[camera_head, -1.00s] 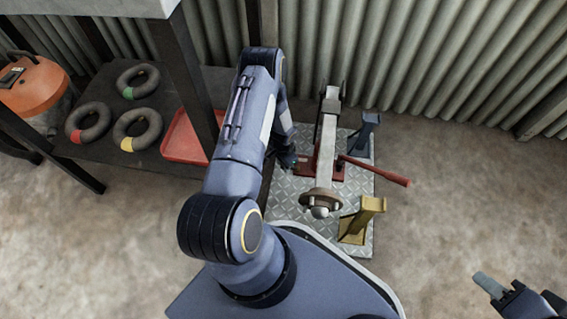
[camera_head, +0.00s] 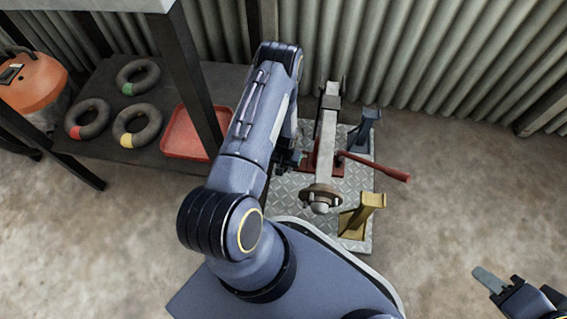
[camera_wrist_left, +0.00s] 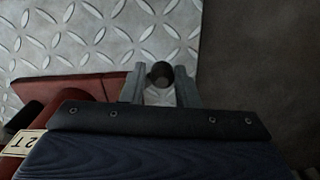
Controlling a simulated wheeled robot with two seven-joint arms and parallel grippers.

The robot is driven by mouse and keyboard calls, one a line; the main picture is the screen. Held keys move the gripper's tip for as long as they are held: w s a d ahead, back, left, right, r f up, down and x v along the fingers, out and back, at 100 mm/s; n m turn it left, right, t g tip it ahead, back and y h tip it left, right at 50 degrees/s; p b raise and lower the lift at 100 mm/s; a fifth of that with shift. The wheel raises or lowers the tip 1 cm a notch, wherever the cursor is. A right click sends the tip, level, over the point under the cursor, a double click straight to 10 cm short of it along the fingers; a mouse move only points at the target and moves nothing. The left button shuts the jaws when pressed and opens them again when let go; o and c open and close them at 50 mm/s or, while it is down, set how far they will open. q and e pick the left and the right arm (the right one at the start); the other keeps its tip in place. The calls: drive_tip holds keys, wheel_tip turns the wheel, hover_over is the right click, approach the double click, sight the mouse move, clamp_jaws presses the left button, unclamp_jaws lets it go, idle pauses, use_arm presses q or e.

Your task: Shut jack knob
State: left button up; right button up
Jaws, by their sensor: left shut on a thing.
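The red jack (camera_head: 341,166) stands on a diamond-plate board, and its red handle (camera_head: 385,170) points right. My left gripper (camera_wrist_left: 161,84) is low at the left side of the jack, mostly hidden behind my own arm in the head view. In the left wrist view its two grey fingers are on either side of a small dark round knob (camera_wrist_left: 160,74), and it is shut on it. Red jack body (camera_wrist_left: 90,88) shows beside the fingers. My right gripper (camera_head: 511,290) is at the lower right, away from the jack; its opening is unclear.
A grey axle beam (camera_head: 326,145) with a round hub (camera_head: 320,196) is above the jack. A yellow stand (camera_head: 363,214) and a blue-grey stand (camera_head: 363,130) are on the plate (camera_head: 352,189). A shelf with rings and a red tray (camera_head: 184,146) is left.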

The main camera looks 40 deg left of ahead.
use_arm(q)
drive_tip(key=d+n, duration=0.1)
drive_tip(key=n, duration=0.1)
drive_tip(key=d+n, duration=0.1)
drive_tip(key=n, duration=0.1)
drive_tip(key=shift+r+n, duration=0.1)
drive_tip(key=shift+n, duration=0.3)
drive_tip(key=n, duration=0.1)
drive_tip(key=d+n, duration=0.1)
drive_tip(key=n, duration=0.1)
drive_tip(key=shift+w+d, duration=0.1)
drive_tip(key=shift+d, duration=0.15)
drive_tip(key=shift+w+d+n, duration=0.15)
drive_tip(key=shift+d+n, duration=0.15)
drive_tip(key=shift+n, duration=0.4)
drive_tip(key=shift+w+d+n, duration=0.1)
drive_tip(key=shift+d+n, duration=0.15)
drive_tip(key=shift+n, duration=0.45)
drive_tip(key=shift+c, duration=0.2)
drive_tip(key=o, duration=0.7)
drive_tip(key=shift+o, duration=1.1)
drive_tip(key=shift+s+d, duration=0.1)
